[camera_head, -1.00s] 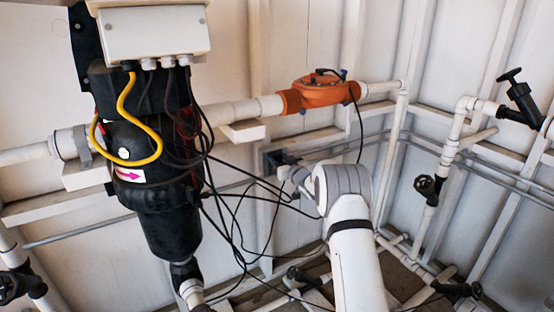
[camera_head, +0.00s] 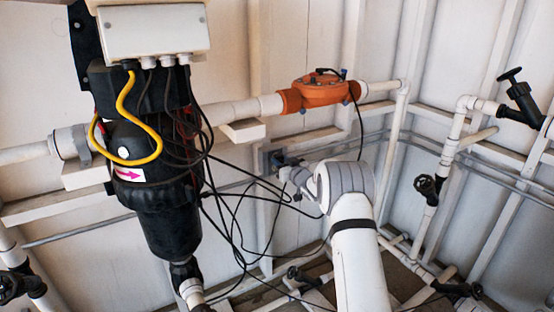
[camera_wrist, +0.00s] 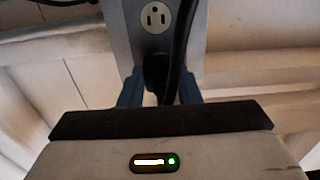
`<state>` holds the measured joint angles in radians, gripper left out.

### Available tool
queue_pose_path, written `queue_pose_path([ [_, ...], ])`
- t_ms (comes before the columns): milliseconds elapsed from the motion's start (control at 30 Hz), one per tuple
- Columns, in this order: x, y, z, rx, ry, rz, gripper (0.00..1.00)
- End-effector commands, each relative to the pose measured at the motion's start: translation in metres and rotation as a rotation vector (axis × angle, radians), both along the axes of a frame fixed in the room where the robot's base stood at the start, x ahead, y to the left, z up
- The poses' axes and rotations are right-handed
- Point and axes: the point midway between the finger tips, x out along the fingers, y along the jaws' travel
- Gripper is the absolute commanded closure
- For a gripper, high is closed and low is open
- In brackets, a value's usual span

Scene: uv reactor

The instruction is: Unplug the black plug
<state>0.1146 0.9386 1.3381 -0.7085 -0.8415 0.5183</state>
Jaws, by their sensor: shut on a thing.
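The black plug (camera_wrist: 155,72) sits between my gripper's two blue-grey fingers in the wrist view, just below a bare white socket. My gripper (camera_wrist: 160,88) is shut on it. A thick black cable (camera_wrist: 181,45) runs past the plug's right side. The grey outlet box (camera_wrist: 132,20) stands behind; it also shows in the head view (camera_head: 266,160) on the wall. My gripper in the head view (camera_head: 284,170) is close to the box, with its fingers toward it. The plug's front is hidden, so I cannot tell whether it is still seated.
Several loose black cables (camera_head: 243,215) hang left of my gripper from the black reactor housing (camera_head: 165,215). An orange fitting (camera_head: 322,93) on a white pipe is above. Pipes and valves (camera_head: 428,187) stand to the right.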

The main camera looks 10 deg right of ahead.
Motion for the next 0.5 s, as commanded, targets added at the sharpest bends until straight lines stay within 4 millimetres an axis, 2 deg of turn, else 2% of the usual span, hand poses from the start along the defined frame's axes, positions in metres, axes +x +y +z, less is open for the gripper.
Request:
queue_pose_path([
  [500, -0.02, -0.008, 0.001, 0.0, -0.003, 0.0, 1.0],
])
